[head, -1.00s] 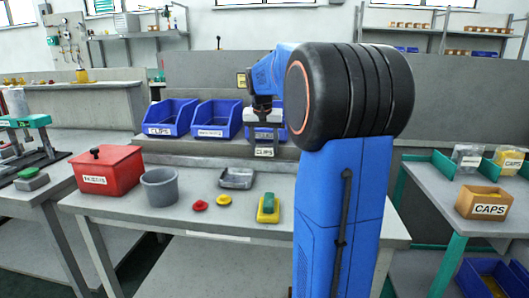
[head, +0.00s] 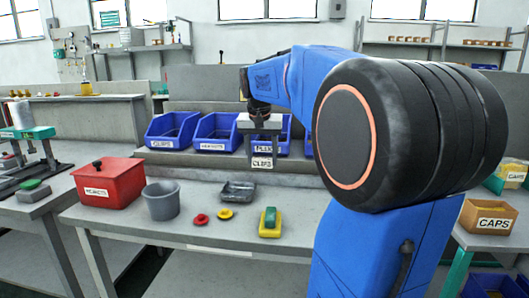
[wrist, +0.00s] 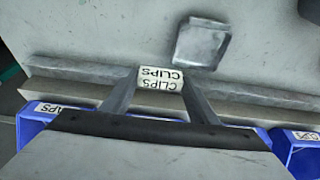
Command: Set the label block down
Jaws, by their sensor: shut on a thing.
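The label block is a small white block (head: 262,162) marked CLIPS. My gripper (head: 262,152) is shut on it and points down in front of a row of blue bins. In the wrist view the block (wrist: 160,78) sits between the two fingertips (wrist: 160,90), its CLIPS lettering showing on two faces. There it overlaps the raised ledge (wrist: 75,68) along the back of the bench. I cannot tell whether the block touches the ledge or hangs above it.
Blue bins (head: 216,132) stand on the ledge behind the block.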

